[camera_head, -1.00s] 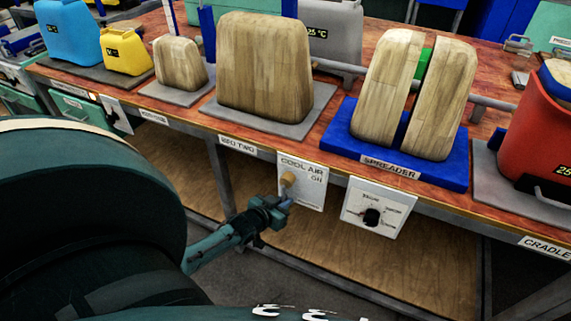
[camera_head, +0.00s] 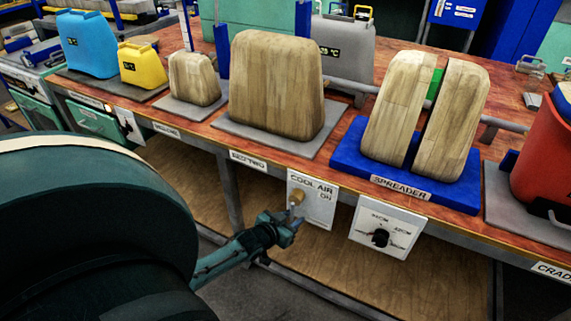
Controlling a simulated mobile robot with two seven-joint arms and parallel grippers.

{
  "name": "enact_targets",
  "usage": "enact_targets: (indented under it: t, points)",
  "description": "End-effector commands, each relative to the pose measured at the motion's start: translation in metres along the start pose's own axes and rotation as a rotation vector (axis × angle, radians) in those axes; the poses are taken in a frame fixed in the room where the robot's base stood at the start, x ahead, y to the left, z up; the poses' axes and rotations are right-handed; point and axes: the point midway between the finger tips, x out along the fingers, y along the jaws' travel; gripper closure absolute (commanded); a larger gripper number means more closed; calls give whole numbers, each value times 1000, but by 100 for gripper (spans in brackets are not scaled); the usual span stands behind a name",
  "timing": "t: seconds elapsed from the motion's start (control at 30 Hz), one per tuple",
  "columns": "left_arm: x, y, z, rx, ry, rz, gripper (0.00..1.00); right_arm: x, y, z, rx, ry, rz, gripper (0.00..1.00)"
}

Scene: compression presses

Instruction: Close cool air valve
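The cool air valve is a brass-coloured knob (camera_head: 297,197) on a white panel (camera_head: 318,208) marked "COOL AIR" and "ON", fixed to the front edge of the workbench. My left gripper (camera_head: 292,215) is at the knob, just below it and in front of it. Its fingers are small and partly overlap the knob, so I cannot tell whether they touch it or grip it. My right gripper is not in view.
A white dial panel (camera_head: 387,233) with a black knob hangs to the right of the valve. The workbench (camera_head: 345,112) carries wooden blocks, a blue spreader base (camera_head: 345,160) and a red container (camera_head: 543,165). Below is an open wooden shelf (camera_head: 350,275).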

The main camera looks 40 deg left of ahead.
Motion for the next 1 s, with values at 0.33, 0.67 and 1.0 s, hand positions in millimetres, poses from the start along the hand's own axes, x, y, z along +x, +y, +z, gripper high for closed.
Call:
enact_targets:
  t: [0.33,0.67,1.0]
  points:
    - [-61,0,0,-1,-5,0,68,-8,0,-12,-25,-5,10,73]
    - [-120,0,0,1,-2,-1,68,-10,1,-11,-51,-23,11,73]
    - [-130,-1,0,1,-1,-1,68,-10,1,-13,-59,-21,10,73]
